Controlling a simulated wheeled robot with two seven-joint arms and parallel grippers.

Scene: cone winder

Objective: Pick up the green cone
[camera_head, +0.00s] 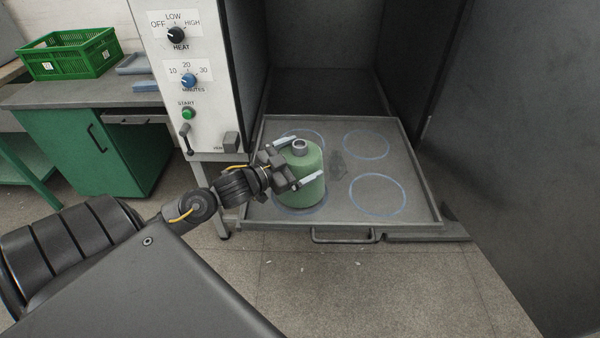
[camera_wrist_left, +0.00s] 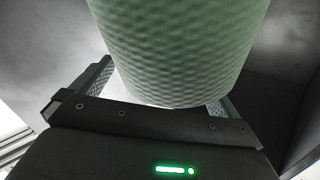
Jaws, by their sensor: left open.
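The green cone (camera_head: 301,176) stands upright on the pulled-out grey tray (camera_head: 338,208), near its front left, over a ring marking. A grey tube end shows at its top. My left gripper (camera_head: 299,163) is open, with one finger on each side of the cone's upper part. In the left wrist view the cone (camera_wrist_left: 178,45) fills the top middle, between the two fingers of the gripper (camera_wrist_left: 160,85). I cannot tell whether the fingers touch it. My right gripper is not in view.
Blue rings (camera_head: 378,194) mark free places on the tray. A handle (camera_head: 347,238) runs along the tray's front. The control panel (camera_head: 190,85) with knobs stands left of the dark chamber. A green crate (camera_head: 70,56) sits on the bench (camera_head: 95,93) at far left.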

